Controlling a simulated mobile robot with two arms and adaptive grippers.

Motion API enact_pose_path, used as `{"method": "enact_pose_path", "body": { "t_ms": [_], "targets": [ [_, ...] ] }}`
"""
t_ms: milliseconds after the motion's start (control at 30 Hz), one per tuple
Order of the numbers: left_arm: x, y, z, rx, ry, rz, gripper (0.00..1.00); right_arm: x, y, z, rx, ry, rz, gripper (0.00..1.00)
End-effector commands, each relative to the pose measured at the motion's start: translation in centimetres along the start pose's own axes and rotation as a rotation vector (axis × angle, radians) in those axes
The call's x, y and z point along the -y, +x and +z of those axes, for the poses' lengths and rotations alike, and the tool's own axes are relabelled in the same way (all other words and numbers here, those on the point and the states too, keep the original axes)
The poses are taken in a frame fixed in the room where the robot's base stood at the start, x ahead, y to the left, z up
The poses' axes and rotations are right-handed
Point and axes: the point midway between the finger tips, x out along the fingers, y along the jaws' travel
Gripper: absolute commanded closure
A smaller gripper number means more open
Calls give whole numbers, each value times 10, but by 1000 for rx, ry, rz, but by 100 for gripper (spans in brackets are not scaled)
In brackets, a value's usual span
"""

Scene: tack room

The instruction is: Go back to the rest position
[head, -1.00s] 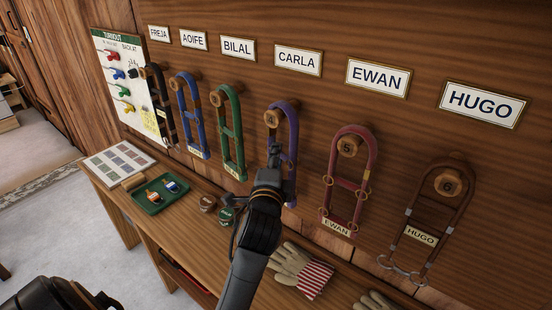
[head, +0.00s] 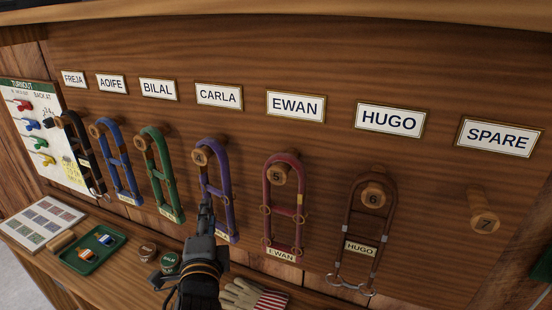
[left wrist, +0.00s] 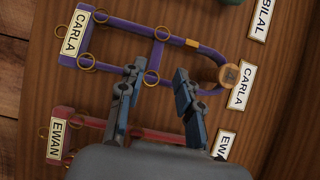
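The purple halter (head: 217,185) hangs on peg 4 under the CARLA sign (head: 219,95). My left gripper (head: 205,212) is in front of its lower part in the head view. In the left wrist view the two fingers (left wrist: 158,72) are apart with nothing held between them. The purple halter (left wrist: 130,31) with its CARLA tag lies beyond the fingertips there; whether they touch it I cannot tell. My right gripper is not in view.
Black, blue and green halters hang to the left, a red halter (head: 283,205) and brown halter (head: 371,230) to the right. Peg 7 (head: 485,222) under SPARE is empty. The bench below holds a green tray (head: 80,267), round tins and gloves (head: 240,294).

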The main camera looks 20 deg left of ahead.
Motion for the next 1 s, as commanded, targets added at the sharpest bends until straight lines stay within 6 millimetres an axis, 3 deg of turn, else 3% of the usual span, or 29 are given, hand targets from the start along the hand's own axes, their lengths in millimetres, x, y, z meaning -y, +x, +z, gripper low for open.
{"method": "enact_pose_path", "body": {
  "t_ms": [167, 267, 333, 400, 500, 600, 800, 1000],
  "targets": [
    [-19, -4, -1, -12, -66, 64, 66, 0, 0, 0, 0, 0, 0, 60],
    [-62, -17, -2, -23, -218, 219, 66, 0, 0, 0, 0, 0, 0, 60],
    [-104, -37, -2, -10, -369, 383, 66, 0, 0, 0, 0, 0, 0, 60],
    [-147, -64, -3, 31, -519, 565, 66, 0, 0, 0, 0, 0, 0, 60],
    [-194, -107, -2, 125, -684, 787, 66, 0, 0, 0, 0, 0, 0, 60],
    [-227, -149, 2, 240, -794, 968, 66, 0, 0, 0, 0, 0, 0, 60],
    [-269, -232, 16, 508, -919, 1250, 66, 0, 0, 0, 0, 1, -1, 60],
    [-332, -219, 7, 533, -910, 1269, 66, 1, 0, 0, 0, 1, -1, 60]
  ]
}}
